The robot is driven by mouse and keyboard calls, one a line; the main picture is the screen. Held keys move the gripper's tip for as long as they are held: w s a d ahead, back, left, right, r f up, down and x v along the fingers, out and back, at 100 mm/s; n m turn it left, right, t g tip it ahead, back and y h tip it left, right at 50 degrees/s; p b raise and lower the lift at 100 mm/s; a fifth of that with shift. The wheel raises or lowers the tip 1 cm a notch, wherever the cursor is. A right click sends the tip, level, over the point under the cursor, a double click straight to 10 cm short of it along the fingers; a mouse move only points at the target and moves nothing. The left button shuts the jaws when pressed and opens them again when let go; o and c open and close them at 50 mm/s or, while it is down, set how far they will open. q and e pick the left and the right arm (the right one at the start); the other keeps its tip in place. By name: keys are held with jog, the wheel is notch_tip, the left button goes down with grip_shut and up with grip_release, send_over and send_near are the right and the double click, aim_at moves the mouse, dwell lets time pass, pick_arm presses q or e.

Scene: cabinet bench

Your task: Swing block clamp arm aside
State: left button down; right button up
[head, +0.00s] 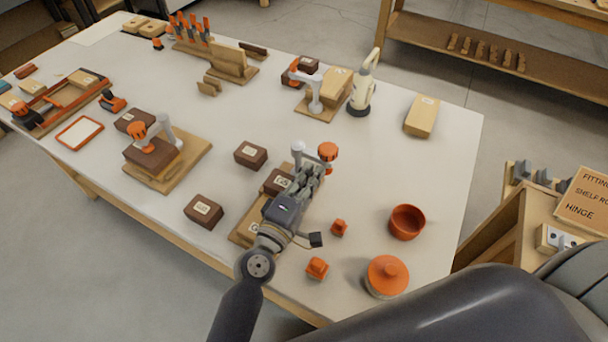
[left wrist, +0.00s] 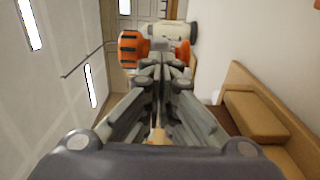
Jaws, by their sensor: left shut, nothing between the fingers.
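The nearest block clamp has a pale grey arm (head: 298,149) and an orange knob (head: 328,150). A dark brown block (head: 276,182) lies beside my gripper on a wooden base (head: 243,233). My left gripper (head: 312,170) is shut and empty, pointing at the clamp and hiding part of it and the base. In the left wrist view the shut fingers (left wrist: 163,68) lie just in front of the orange knob (left wrist: 130,48) and the pale clamp arm (left wrist: 172,30); I cannot tell whether they touch. My right gripper is out of view.
Similar clamps stand at left (head: 166,128) and at the back (head: 316,92). Loose brown blocks (head: 204,211), small orange pieces (head: 317,268), an orange bowl (head: 407,222) and a lidded orange pot (head: 387,276) surround the gripper. The table (head: 410,170) is clear right of the clamp.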

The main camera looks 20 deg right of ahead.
pick_arm(q)
jog(key=shift+d, duration=0.3)
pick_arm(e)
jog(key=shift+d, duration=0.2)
pick_arm(q)
jog(key=shift+f, duration=0.1)
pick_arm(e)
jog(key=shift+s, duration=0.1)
